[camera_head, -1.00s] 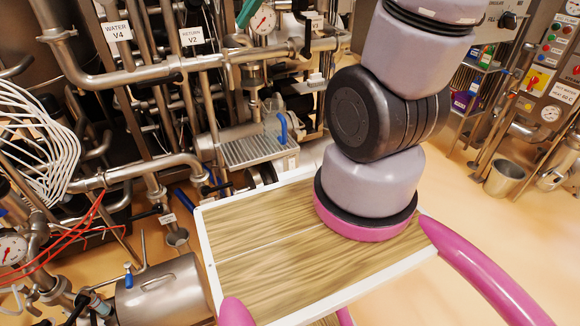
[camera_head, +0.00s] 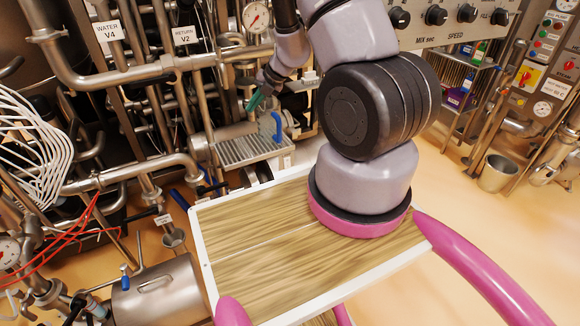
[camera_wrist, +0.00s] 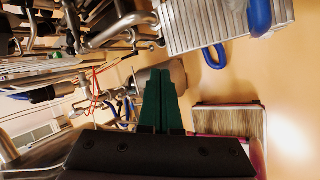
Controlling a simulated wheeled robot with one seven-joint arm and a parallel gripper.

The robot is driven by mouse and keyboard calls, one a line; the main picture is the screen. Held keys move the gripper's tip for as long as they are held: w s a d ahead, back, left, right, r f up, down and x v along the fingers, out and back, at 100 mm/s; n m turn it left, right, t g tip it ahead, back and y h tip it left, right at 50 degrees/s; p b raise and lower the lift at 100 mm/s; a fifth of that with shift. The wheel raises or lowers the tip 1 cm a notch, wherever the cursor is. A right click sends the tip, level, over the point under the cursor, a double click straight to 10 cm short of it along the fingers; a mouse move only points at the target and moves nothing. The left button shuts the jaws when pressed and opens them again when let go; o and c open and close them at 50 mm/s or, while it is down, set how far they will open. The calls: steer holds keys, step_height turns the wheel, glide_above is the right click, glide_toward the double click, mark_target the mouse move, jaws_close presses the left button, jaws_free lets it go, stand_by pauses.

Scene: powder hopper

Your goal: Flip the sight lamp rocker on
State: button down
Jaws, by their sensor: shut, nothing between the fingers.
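I cannot make out the sight lamp rocker in either view. My gripper (camera_head: 256,100) is in front of the pipework in the head view, just above a ribbed metal tray. Its green fingers (camera_wrist: 160,76) are shut together with nothing between them in the wrist view. They point over the floor and pipework, and I see no contact with anything.
A ribbed metal tray (camera_head: 250,150) with a blue handle (camera_head: 277,127) lies below my gripper. A knob panel (camera_head: 455,22) is at the upper right, partly behind my arm. A button panel (camera_head: 548,75) stands at the far right. Dense pipes fill the left.

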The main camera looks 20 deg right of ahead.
mark_target(290, 165)
steer(key=s+d+f+m+h, duration=0.2)
steer(key=d+f+m, duration=0.4)
steer(key=f, duration=0.5)
steer(key=s+d+f+m+g+h, duration=0.1)
steer(key=s+d+f+m+h, duration=0.2)
steer(key=d+f+m, duration=0.3)
step_height(290, 165, down, 5)
steer(key=shift+s+d+f+m, duration=0.2)
steer(key=shift+s+d+m, duration=0.2)
steer(key=shift+d, duration=0.8)
steer(key=w+f, duration=0.2)
steer(key=f, duration=0.1)
steer(key=w+f, duration=0.2)
steer(key=f, duration=0.1)
steer(key=w+f, duration=0.2)
steer(key=f, duration=0.2)
steer(key=shift+w+a, duration=0.15)
steer(key=shift+w, duration=0.5)
